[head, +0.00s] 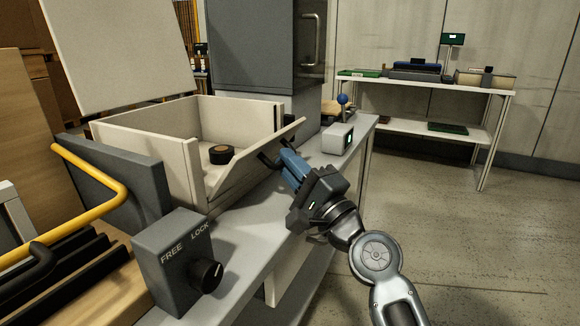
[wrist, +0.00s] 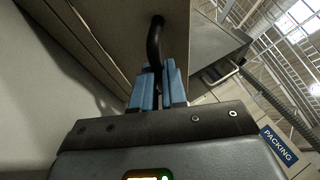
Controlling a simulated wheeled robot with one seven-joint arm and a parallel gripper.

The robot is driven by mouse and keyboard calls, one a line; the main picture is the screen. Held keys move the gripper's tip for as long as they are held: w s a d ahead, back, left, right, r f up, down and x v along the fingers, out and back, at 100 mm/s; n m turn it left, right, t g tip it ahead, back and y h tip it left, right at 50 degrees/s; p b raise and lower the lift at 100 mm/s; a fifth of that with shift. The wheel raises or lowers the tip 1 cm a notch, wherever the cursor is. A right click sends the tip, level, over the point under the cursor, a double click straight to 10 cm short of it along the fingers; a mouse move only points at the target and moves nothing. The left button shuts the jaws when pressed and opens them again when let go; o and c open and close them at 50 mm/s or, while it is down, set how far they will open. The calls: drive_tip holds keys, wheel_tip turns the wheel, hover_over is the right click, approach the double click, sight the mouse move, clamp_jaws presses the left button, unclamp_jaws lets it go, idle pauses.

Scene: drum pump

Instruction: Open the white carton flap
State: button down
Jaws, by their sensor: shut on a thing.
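The white carton (head: 135,155) stands on the grey bench, open at the top. Its front flap (head: 240,165) leans outward from the box, tilted partway down, with a gap at its left end. A dark handle (head: 265,160) sticks out from the flap's outer face and also shows in the wrist view (wrist: 154,45). My gripper (head: 285,160) is at the flap's outer side, its blue fingers (wrist: 159,88) shut on the handle. The fingertips partly hide the handle. A round dark object with a brown top (head: 219,153) sits inside the carton.
A grey box marked FREE and LOCK with a black knob (head: 207,273) stands at the bench's near end. A yellow bar (head: 110,180) is at left. A small white box (head: 337,139) sits beyond my gripper. Open floor lies to the right.

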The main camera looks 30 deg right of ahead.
drive_tip(key=c, duration=1.2)
unclamp_jaws()
drive_tip(key=shift+b+v, duration=0.75)
drive_tip(key=shift+v, duration=3.1)
